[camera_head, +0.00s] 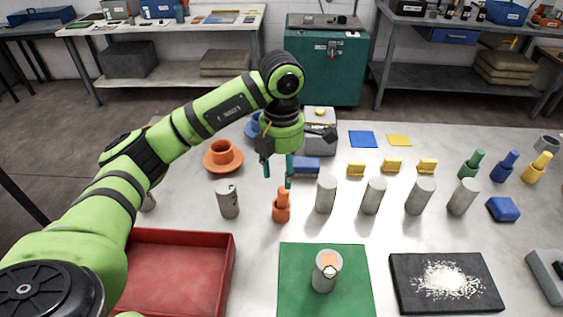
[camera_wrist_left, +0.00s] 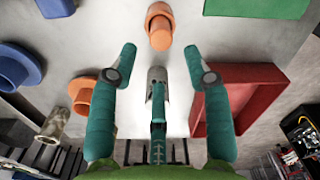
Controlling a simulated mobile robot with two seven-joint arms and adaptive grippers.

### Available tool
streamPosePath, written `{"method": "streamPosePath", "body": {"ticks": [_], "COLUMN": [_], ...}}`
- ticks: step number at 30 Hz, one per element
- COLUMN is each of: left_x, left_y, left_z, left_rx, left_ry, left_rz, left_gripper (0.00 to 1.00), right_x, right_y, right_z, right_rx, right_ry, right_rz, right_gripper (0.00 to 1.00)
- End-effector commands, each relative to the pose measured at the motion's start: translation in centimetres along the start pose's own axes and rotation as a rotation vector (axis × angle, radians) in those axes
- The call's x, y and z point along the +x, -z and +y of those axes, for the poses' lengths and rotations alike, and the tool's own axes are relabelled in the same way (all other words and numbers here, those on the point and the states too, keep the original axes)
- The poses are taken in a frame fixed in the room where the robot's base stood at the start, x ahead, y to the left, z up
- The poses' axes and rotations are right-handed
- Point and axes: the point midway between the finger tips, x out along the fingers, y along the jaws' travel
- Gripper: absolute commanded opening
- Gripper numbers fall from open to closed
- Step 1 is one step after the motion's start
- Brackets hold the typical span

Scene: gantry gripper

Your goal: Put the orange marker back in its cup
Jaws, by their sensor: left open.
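An upright orange piece (camera_head: 281,207), with a wider base and narrower top, stands on the grey table. It also shows in the left wrist view (camera_wrist_left: 159,30). It looks like the orange marker in an orange cup, but I cannot tell whether it is one body or two. My left gripper (camera_head: 277,176) is open and empty, just behind and above it in the head view. In the left wrist view the open fingertips (camera_wrist_left: 160,60) are apart, and the orange piece lies beyond them. Similar green (camera_head: 471,165), blue (camera_head: 506,167) and yellow (camera_head: 537,168) pieces stand at the right.
A marked grey cylinder (camera_head: 228,200) stands left of the orange piece, with several plain ones (camera_head: 326,195) to its right. An orange cup on a saucer (camera_head: 222,155) is behind left. A red tray (camera_head: 229,260) and a green mat (camera_head: 290,258) with a grey cylinder are in front.

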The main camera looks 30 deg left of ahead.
Motion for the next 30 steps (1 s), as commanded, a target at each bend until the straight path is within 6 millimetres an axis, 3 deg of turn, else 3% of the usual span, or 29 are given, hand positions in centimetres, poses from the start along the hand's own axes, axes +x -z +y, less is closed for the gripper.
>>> {"method": "streamPosePath", "body": {"ticks": [4, 9, 30], "left_x": [-2.6, -3.9, -4.2], "left_y": [0.0, 0.0, 0.0], "left_z": [0.1, 0.1, 0.0], "left_rx": [-0.002, -0.002, -0.001], "left_ry": [-0.003, -0.001, 0.001], "left_rz": [-0.001, 0.001, 0.002], "left_gripper": [0.49, 0.49, 0.49], "right_x": [0.5, 0.4, 0.4], "right_y": [0.0, 0.0, 0.0], "right_z": [0.0, 0.0, 0.0], "right_rx": [0.0, 0.001, 0.0], "right_ry": [0.0, 0.0, 0.0], "right_rz": [0.0, 0.0, 0.001], "right_gripper": [0.4, 0.4, 0.4]}}
